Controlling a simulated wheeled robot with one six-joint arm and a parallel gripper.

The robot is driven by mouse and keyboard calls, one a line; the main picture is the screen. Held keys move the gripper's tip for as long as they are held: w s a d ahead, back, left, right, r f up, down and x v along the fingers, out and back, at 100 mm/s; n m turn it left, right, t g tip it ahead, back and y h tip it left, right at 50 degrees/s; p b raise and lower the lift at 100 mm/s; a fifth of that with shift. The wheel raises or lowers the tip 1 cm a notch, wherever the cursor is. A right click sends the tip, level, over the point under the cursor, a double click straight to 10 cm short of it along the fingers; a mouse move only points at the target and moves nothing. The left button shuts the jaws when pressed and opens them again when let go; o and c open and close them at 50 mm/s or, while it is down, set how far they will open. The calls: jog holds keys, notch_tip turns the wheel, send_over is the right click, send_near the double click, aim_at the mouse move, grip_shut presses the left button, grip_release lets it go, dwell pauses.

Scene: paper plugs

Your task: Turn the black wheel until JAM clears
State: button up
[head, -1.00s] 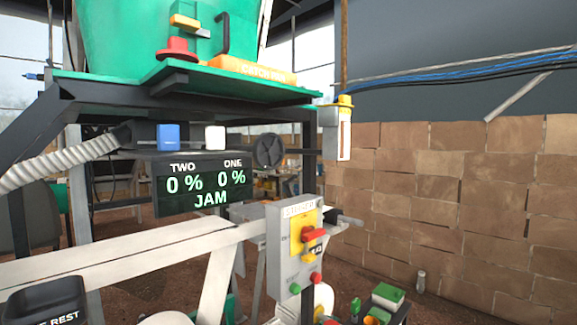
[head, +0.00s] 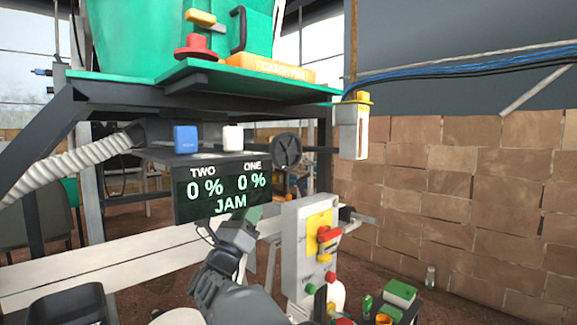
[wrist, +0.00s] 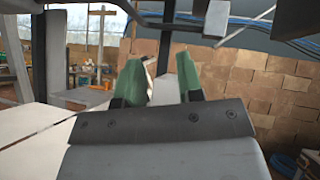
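The black wheel (head: 287,150) is a round spoked handwheel under the green deck, right of the display, in the head view. The display (head: 222,188) reads TWO 0 %, ONE 0 % and JAM. My gripper (head: 252,214) is in front of the display's lower right corner, below and left of the wheel in the picture, and not on it. In the wrist view its two green fingertips (wrist: 160,82) stand apart with nothing held between them. I cannot make out the wheel in the wrist view.
A grey control box (head: 312,245) with a red-handled switch stands right of my gripper. A blue block (head: 186,139) and a white block (head: 233,138) sit above the display. A yellow-topped unit (head: 354,128) hangs right of the wheel. A pale beam (head: 110,262) crosses below.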

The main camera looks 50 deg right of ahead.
aim_at(289, 169)
jog(key=s+d+r+m+g+p, duration=0.1)
jog(key=d+r+m+g, duration=0.1)
jog(key=d+r, duration=0.1)
jog(key=s+d+r+m+g+p, duration=0.1)
jog(key=d+r+m+g, duration=0.2)
jog(key=d+r, duration=0.1)
jog(key=s+d+r+m+g+h+p, duration=0.1)
jog(key=d+r+m+g, duration=0.1)
jog(key=d+r, duration=0.1)
jog(key=shift+s+d+r+g, duration=0.25)
jog(key=shift+s+d+g, duration=0.1)
jog(key=shift+g, duration=0.05)
jog(key=shift+c, duration=0.4)
